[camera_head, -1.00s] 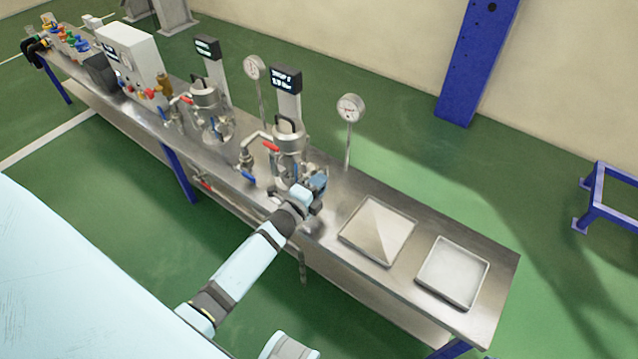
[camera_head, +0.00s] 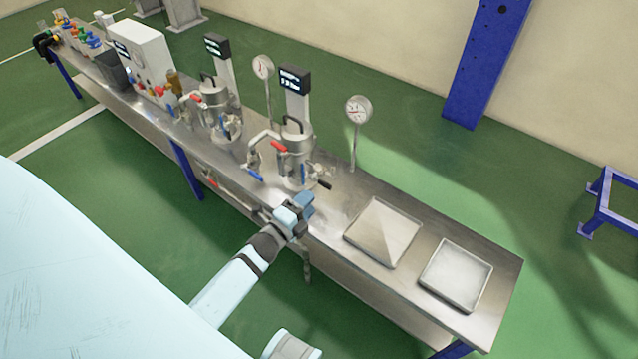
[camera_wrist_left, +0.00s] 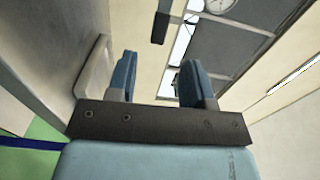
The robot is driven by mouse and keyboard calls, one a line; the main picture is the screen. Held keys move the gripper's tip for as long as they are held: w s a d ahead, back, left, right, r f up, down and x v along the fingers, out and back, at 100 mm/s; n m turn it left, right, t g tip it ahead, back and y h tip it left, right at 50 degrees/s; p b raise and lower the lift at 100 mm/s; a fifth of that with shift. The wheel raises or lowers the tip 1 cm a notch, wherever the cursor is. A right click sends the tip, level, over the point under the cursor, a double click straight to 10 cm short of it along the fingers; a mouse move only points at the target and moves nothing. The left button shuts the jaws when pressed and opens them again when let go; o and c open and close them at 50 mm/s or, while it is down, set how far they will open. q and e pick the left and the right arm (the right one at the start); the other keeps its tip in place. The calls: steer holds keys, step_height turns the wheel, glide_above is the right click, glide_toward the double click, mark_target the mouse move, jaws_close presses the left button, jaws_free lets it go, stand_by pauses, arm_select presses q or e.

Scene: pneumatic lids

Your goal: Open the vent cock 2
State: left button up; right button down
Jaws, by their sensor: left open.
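The nearer steel vessel (camera_head: 296,163) stands on the bench beneath a small display (camera_head: 294,79). It carries a red-handled valve (camera_head: 278,146) and a blue-handled valve (camera_head: 255,175) on its left. A black lever (camera_head: 324,184) sticks out at its right front. I cannot read which of these is vent cock 2. My left gripper (camera_head: 300,205) is in front of the vessel and below the black lever, apart from both. Its two blue fingers are spread with nothing between them in the left wrist view (camera_wrist_left: 160,80). My right gripper is out of view.
A second vessel (camera_head: 217,112) stands farther left on the steel bench. Round gauges stand on posts behind the vessels, one at the right (camera_head: 358,109). Two shallow trays, one left (camera_head: 383,232) and one right (camera_head: 456,274), lie on the bench at right.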

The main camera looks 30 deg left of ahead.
arm_select(q)
steer(key=shift+s+a, duration=0.15)
steer(key=shift+s, duration=1.2)
steer(key=shift+s+a, duration=0.1)
steer(key=shift+s, duration=1.25)
